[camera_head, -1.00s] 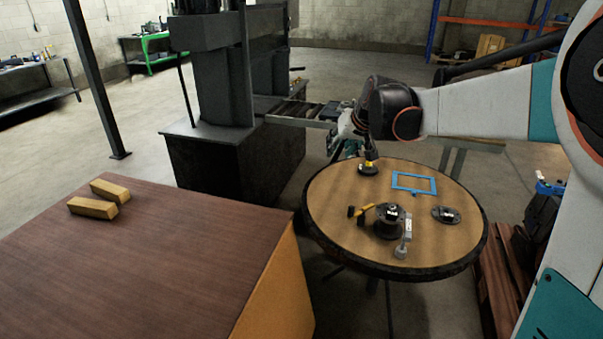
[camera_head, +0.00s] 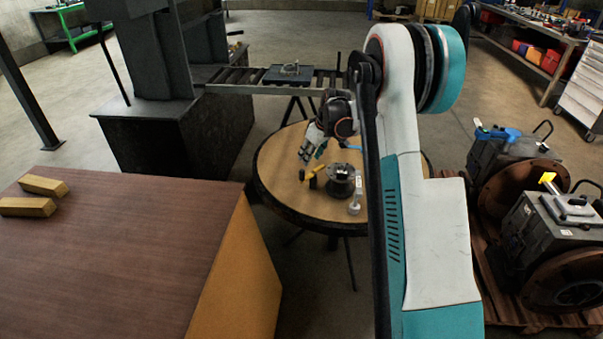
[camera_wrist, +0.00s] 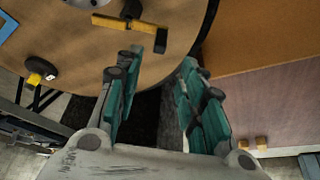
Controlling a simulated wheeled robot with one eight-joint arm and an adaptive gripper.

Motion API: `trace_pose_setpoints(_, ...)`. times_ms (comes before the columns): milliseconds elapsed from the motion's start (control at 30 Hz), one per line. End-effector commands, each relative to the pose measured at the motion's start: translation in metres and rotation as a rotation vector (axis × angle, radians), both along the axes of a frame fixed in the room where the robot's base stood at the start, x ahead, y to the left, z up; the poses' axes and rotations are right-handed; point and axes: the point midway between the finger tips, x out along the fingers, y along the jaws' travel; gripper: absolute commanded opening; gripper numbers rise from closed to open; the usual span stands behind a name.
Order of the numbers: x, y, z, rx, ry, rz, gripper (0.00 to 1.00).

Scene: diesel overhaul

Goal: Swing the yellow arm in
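The yellow arm (camera_head: 316,170) is a short bar with a black end, sticking out to the left of a dark round fixture (camera_head: 341,182) on the round table (camera_head: 283,192). In the wrist view the yellow arm (camera_wrist: 115,22) and its black end (camera_wrist: 160,40) lie just beyond the fingertips. My gripper (camera_head: 312,145) hangs over the table, behind and left of the fixture. In the wrist view my gripper (camera_wrist: 160,68) has its two green-padded fingers apart with nothing between them. Touch with the arm is not visible. The fixture is mostly cut off in the wrist view.
A grey metal piece (camera_head: 355,206) stands beside the fixture. A black-and-yellow object (camera_wrist: 40,70) and a blue frame (camera_wrist: 8,25) are on the table too. A brown bench (camera_head: 120,255) stands front left, a dark press (camera_head: 160,130) behind. Machines on a pallet (camera_head: 470,280) stand right.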

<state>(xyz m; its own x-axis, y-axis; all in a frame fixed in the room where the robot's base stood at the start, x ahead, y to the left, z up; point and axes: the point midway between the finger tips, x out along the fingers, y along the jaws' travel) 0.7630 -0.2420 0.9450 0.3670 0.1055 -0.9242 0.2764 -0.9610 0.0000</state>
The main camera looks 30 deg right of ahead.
Motion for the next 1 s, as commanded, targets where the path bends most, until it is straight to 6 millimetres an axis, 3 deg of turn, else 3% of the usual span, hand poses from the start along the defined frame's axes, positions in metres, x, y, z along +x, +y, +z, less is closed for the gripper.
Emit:
trace_pose_setpoints(200,0.017,0.005,-0.044,0.0,-0.001,0.0,0.37)
trace_pose_setpoints(500,0.036,0.01,-0.09,0.0,-0.001,-0.001,0.37)
trace_pose_setpoints(700,0.041,0.012,-0.103,0.0,-0.001,-0.001,0.37)
trace_pose_setpoints(1000,0.042,0.012,-0.105,0.0,-0.001,-0.001,0.37)
